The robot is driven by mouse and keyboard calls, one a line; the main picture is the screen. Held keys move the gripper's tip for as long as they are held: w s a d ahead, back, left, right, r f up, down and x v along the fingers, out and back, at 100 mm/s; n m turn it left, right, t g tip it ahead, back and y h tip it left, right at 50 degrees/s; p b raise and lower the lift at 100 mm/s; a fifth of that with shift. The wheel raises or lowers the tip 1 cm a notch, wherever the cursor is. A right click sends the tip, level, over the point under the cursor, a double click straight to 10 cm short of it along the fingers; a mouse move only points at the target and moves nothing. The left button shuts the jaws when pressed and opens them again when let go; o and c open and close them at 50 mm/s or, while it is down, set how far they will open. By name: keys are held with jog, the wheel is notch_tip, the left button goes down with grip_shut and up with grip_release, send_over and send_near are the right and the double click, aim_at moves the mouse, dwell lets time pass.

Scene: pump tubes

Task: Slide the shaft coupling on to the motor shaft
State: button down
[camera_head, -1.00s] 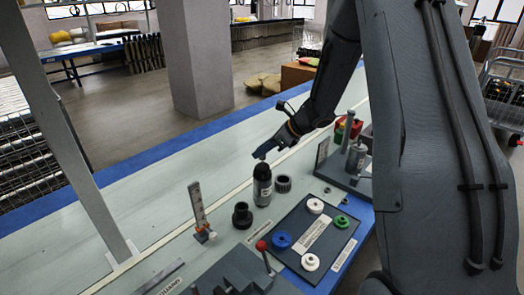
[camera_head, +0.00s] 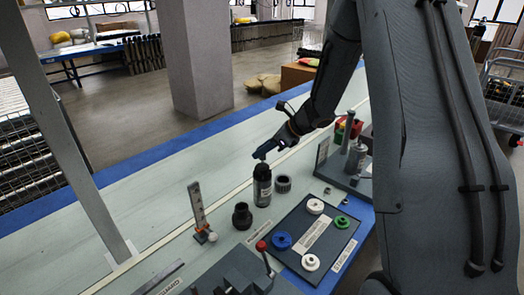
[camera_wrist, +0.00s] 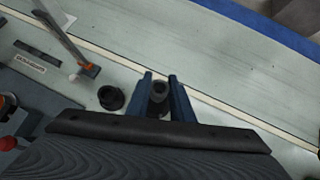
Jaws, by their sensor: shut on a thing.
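My gripper (camera_head: 262,153), with blue fingers, is at the top of an upright dark cylinder with a light band, which looks like the motor (camera_head: 262,188). In the wrist view the fingers (camera_wrist: 160,88) are closed around a small dark round piece with a hole in its top, which looks like the shaft coupling (camera_wrist: 159,87). The shaft is hidden. I cannot tell whether the coupling is around the shaft or just above it.
A black round fitting (camera_head: 242,216) and a dark ribbed ring (camera_head: 283,184) stand close by. An upright scale (camera_head: 198,207) is at left. A dark board (camera_head: 338,236) with coloured wheels and a red-knobbed lever (camera_head: 261,246) lie in front. Behind is clear pale bench.

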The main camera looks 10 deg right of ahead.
jog(key=shift+f+b, duration=1.1)
jog(key=shift+f, duration=0.25)
jog(key=c, duration=1.5)
grip_release()
jog(key=shift+b+v, duration=0.35)
jog(key=shift+v, duration=3.6)
